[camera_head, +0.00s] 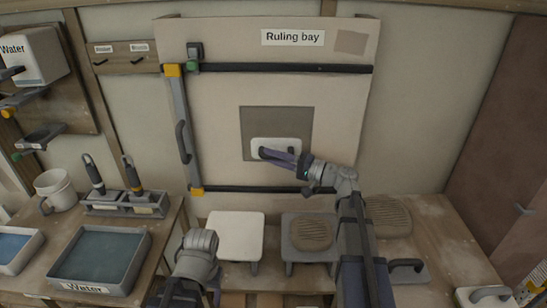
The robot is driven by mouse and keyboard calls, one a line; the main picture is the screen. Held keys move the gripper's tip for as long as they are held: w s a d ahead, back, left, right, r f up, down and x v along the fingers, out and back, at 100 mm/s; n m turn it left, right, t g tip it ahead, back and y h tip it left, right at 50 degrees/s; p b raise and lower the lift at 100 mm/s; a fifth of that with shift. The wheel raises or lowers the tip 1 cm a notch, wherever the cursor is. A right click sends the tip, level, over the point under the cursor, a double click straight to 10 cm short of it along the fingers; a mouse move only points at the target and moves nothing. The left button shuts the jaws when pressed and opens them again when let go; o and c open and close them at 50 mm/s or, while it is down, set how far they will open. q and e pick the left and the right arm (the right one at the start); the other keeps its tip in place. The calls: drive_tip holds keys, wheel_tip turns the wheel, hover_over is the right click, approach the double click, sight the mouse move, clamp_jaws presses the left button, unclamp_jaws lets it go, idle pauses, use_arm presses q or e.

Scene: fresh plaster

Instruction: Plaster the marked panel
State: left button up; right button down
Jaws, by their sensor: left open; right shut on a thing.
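The panel is a dark grey square (257,120) on the pale board under the "Ruling bay" sign (293,37). My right gripper (284,158) reaches in from the right and is shut on the dark handle of a flat, pale-faced tool (292,144). The tool lies over the lower middle of the square and hides part of it; whether it touches the surface cannot be told. The uncovered square looks evenly grey. My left gripper (193,264) is low at the front, away from the panel, open, its fingers hardly visible.
A rail frame (280,68) surrounds the panel. Below stand a white stand (236,233) and a grey stand (291,245) with a brownish mound (311,233). Water trays (100,258), a mug (57,188) and racked tools (126,204) are left. Another handled tool (410,273) lies right.

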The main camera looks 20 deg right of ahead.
drive_tip(key=shift+r+p, duration=1.75)
drive_tip(key=shift+r, duration=0.25)
wheel_tip(320, 180, up, 5)
drive_tip(key=p, duration=0.4)
drive_tip(key=shift+w+f, duration=0.15)
drive_tip(key=shift+f, duration=0.05)
drive_tip(key=shift+p, duration=0.3)
drive_tip(key=shift+r, duration=0.25)
wheel_tip(320, 180, up, 4)
drive_tip(key=p, duration=0.4)
drive_tip(key=shift+d, duration=0.1)
drive_tip(key=shift+f, duration=0.1)
wheel_tip(320, 180, down, 4)
drive_tip(key=b, duration=0.4)
drive_tip(key=shift+f, duration=0.25)
